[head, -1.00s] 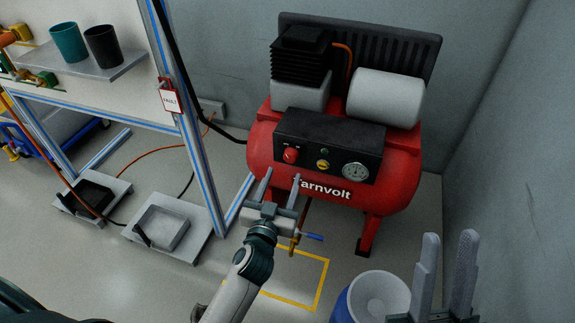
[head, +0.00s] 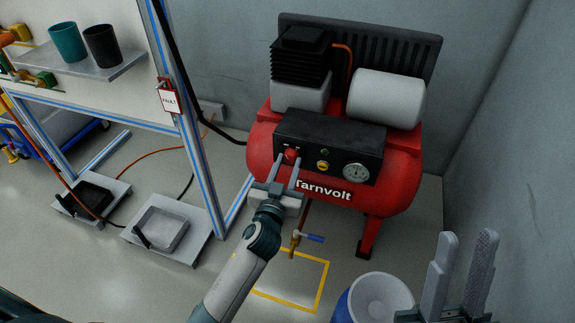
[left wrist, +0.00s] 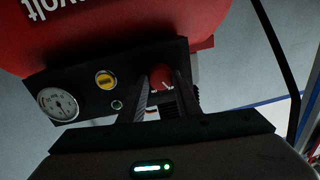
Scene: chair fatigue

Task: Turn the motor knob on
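The red motor knob (head: 290,155) is on the left of the black control panel (head: 330,143) on the red compressor (head: 400,165). In the left wrist view the red knob (left wrist: 161,77) shows between my fingers, with a pale mark on its face. My left gripper (head: 288,159) is open, its two fingertips at either side of the knob; I cannot tell whether they touch it. The left gripper also shows in the left wrist view (left wrist: 162,92). My right gripper (head: 466,240) is open and empty at the lower right.
A yellow knob (head: 323,165) and a gauge (head: 355,173) sit right of the red knob. A blue-handled valve (head: 310,237) hangs below. A blue bucket (head: 375,300) stands near my right gripper. A framed bench with a FAULT tag (head: 171,100) stands left.

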